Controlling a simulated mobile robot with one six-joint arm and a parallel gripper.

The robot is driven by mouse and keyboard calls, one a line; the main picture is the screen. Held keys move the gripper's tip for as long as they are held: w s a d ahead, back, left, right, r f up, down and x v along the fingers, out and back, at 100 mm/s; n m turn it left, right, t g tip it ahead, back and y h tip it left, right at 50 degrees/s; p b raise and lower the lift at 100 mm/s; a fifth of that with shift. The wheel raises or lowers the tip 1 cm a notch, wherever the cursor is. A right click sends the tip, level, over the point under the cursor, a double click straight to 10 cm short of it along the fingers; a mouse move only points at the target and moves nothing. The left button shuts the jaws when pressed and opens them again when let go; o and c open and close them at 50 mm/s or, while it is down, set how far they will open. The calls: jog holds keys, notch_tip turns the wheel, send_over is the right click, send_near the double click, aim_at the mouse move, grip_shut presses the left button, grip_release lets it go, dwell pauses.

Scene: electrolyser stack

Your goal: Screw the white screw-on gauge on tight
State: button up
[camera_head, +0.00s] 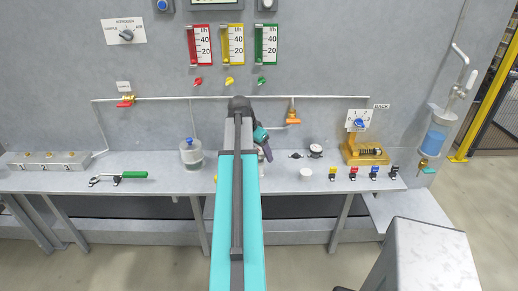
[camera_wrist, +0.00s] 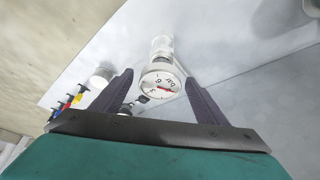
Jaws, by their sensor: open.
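The white gauge (camera_wrist: 160,79) shows in the wrist view, with its round dial, red needle and "bar" marking facing the camera. It is in line with a pale cylindrical part (camera_wrist: 161,46) beyond it; I cannot tell how firmly the two are joined. My gripper (camera_wrist: 159,80) is open, with one dark finger on each side of the gauge. Gaps show between the fingers and the dial. In the head view my gripper (camera_head: 264,149) is partly hidden behind my arm, above the bench, and I cannot make out the white gauge there.
A small black-rimmed round part (camera_head: 315,150) and a white cup (camera_head: 306,175) are on the bench to the right. A clear jar (camera_head: 191,152) and a green-handled wrench (camera_head: 118,176) are to the left. A pipe (camera_head: 210,98) runs along the wall.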

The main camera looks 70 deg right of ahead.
jog(key=c, duration=1.3)
jog(key=shift+d+m+g+y, duration=0.1)
jog(key=shift+m+g+y, duration=0.3)
jog(key=shift+m, duration=1)
jog(key=shift+m+g, duration=0.4)
jog(key=shift+m, duration=1.1)
